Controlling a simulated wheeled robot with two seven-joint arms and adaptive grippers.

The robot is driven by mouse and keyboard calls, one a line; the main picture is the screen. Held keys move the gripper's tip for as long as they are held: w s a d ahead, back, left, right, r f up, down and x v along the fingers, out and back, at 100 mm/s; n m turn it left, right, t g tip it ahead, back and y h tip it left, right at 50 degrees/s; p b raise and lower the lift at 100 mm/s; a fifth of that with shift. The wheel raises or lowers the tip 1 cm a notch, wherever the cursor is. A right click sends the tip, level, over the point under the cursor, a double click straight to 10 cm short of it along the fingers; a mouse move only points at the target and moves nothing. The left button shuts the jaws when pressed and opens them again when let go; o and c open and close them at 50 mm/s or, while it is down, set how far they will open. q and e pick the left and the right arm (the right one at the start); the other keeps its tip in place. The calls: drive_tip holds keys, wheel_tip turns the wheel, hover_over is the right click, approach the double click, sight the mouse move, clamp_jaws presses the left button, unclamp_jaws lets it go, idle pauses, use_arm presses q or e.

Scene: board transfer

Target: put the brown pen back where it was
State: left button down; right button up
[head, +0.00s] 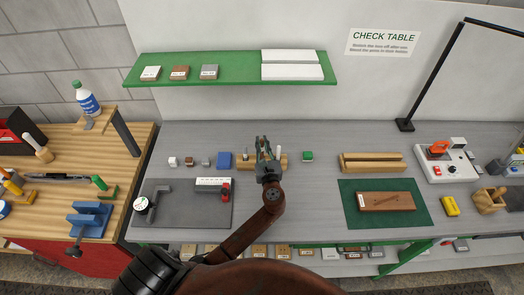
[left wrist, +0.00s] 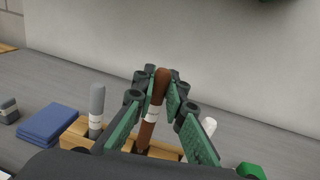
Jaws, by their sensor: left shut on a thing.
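The brown pen (left wrist: 152,112) stands nearly upright, slightly tilted, between the green-padded fingers of my left gripper (left wrist: 157,95) in the left wrist view. A white band circles its lower part. My left gripper (head: 264,148) is shut on it, over the wooden pen holder (head: 285,164) in the head view. The holder (left wrist: 75,132) also shows in the left wrist view. A grey pen (left wrist: 97,105) stands in it on the left and a white pen (left wrist: 208,126) on the right. The brown pen's lower end meets the holder's middle in the picture; I cannot tell whether it is seated. My right gripper is out of view.
A grey mat (head: 180,215) is at front left. A green mat (head: 415,212) with a brown board (head: 386,201) is at right. A green shelf (head: 215,83) hangs above.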

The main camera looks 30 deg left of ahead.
use_arm(q)
wheel_tip(320, 180, down, 4)
drive_tip(key=shift+r, duration=0.15)
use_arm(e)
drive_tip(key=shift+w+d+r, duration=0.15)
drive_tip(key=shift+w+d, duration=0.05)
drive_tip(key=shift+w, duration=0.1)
use_arm(q)
drive_tip(key=shift+f, duration=0.2)
drive_tip(key=c, duration=2)
unclamp_jaws()
drive_tip(key=shift+o, duration=0.2)
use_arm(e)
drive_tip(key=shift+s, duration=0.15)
